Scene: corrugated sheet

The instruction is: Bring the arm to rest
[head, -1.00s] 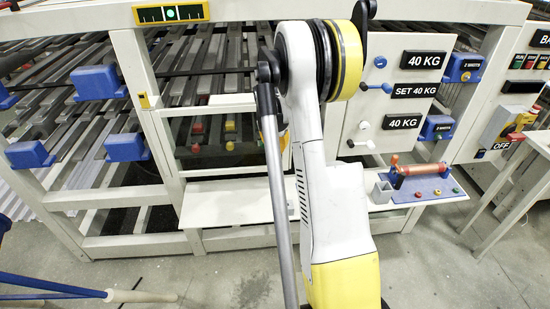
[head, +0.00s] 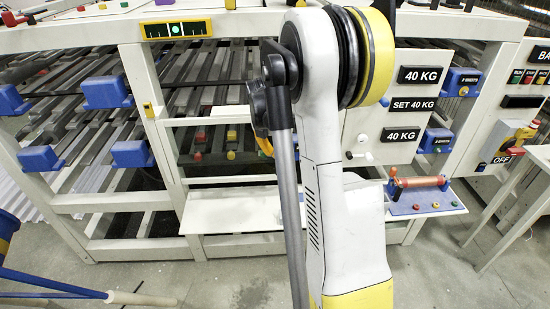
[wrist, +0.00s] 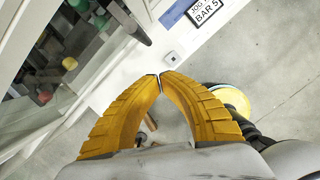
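My gripper (wrist: 159,78) shows in the wrist view as two ribbed yellow fingers. Their tips meet, or nearly meet, and nothing is seen between them. A white panel or ledge (wrist: 118,88) lies behind the fingers, with a black-and-white label (wrist: 204,10) and a small white square button (wrist: 172,57) on it. In the head view my white and yellow arm stands bent up in the middle of the picture. It hides most of my gripper there.
A pale machine frame (head: 132,75) with grey bars and blue blocks (head: 101,87) fills the left. A white shelf (head: 235,212) juts out in front. A red roller on a blue tray (head: 425,200) sits right of my arm.

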